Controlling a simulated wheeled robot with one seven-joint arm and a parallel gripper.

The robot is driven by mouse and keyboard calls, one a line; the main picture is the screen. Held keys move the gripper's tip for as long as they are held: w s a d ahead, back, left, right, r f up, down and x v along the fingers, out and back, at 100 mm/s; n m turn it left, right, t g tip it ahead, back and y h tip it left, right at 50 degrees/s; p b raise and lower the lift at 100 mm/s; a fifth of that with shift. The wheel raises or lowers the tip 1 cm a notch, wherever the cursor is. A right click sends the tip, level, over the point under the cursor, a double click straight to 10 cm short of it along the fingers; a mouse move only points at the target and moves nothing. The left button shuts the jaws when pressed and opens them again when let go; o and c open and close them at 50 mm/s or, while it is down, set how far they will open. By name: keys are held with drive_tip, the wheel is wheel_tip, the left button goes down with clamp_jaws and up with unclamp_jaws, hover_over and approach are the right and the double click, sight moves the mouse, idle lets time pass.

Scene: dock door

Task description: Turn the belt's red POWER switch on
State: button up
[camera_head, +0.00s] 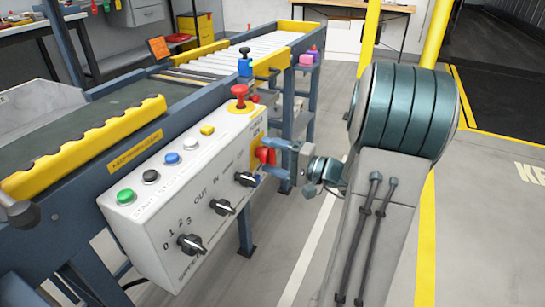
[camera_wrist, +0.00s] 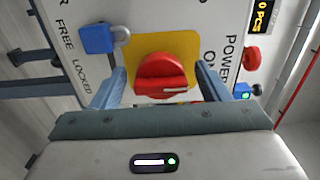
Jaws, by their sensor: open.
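The red POWER switch (camera_wrist: 160,72) is a round knob with a raised grip on a yellow plate (camera_wrist: 190,48). A white mark on its grip lies level toward the right in the wrist view, where the words POWER and ON are printed. In the head view the switch (camera_head: 264,155) is on the right end of the white control box (camera_head: 150,222). My gripper (camera_head: 272,158) faces that end from the right. Its two blue-grey fingers are open, one on each side of the knob. I cannot tell whether they touch it.
A blue padlock (camera_wrist: 98,39) hangs beside the plate, near FREE and LOCKED. The box's front has several coloured buttons and black knobs (camera_head: 191,244). A red mushroom button (camera_head: 239,91) stands on top. The roller conveyor (camera_head: 238,57) runs behind; open floor lies right.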

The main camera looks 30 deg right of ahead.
drive_tip(key=p+v, duration=0.3)
drive_tip(key=v, duration=1.1)
drive_tip(key=shift+w, duration=0.1)
drive_tip(key=s+a+r+n+g+h+p, duration=0.1)
drive_tip(key=s+a+r+n+g+p, duration=0.15)
drive_tip(key=a+r+g+p, duration=0.6)
drive_tip(key=s+a+r+n+g+h+p, duration=0.1)
drive_tip(key=s+a+r+n+g+p, duration=0.15)
drive_tip(key=a+r+g+p, duration=0.6)
drive_tip(key=s+a+r+n+t+h+p, duration=0.1)
drive_tip(key=r+h+p, duration=0.3)
drive_tip(key=r+p, duration=0.5)
drive_tip(key=s+a+r+n+t+h+p, duration=0.2)
drive_tip(key=a+r+n+t+h+p, duration=0.2)
drive_tip(key=r+p, duration=0.5)
drive_tip(key=shift+t+h, duration=0.3)
drive_tip(key=shift+h, duration=0.2)
drive_tip(key=shift+r, duration=0.1)
